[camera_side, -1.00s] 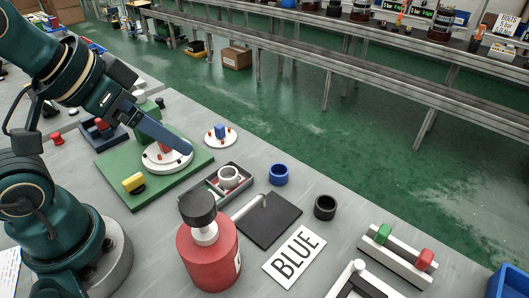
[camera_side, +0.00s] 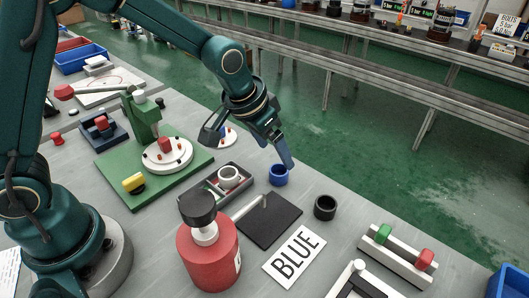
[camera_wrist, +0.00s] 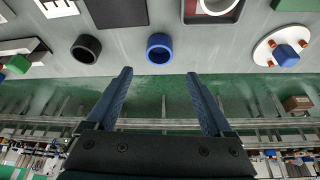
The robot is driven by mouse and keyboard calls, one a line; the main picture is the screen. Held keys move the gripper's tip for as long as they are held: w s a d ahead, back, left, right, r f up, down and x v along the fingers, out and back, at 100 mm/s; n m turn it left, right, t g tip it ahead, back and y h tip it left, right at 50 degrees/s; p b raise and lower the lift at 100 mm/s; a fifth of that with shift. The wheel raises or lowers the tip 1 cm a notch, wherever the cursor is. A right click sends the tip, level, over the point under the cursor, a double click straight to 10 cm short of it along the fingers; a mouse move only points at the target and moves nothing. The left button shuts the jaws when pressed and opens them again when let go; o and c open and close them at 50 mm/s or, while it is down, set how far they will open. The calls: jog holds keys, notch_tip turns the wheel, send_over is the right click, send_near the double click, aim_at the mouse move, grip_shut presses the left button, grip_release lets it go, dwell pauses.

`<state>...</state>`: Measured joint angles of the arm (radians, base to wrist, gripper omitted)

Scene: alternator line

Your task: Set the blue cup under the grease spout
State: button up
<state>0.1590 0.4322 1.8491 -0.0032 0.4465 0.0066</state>
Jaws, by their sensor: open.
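The blue cup (camera_side: 279,177) stands upright on the grey bench, between the grey tray and the black cup; it also shows in the wrist view (camera_wrist: 159,58), ahead of the fingers. My gripper (camera_side: 286,160) is above and close to the blue cup in the side view. In the wrist view its two blue fingers (camera_wrist: 160,75) are spread apart with nothing between them. The grease spout (camera_side: 250,204) is a pale tube running from the red grease pot (camera_side: 207,256) over a black square pad (camera_side: 272,222). The pad is bare.
A black cup (camera_side: 325,207) stands right of the pad. A grey tray (camera_side: 212,190) holding a white cup (camera_side: 229,177) lies to the left. A BLUE sign (camera_side: 294,256) lies in front. The bench edge drops off just behind the blue cup.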

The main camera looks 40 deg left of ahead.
aim_at(279, 165)
jog(key=shift+d+f, duration=0.1)
jog(key=shift+f, duration=0.7)
jog(key=shift+x, duration=2.05)
jog(key=shift+c, duration=0.3)
grip_shut()
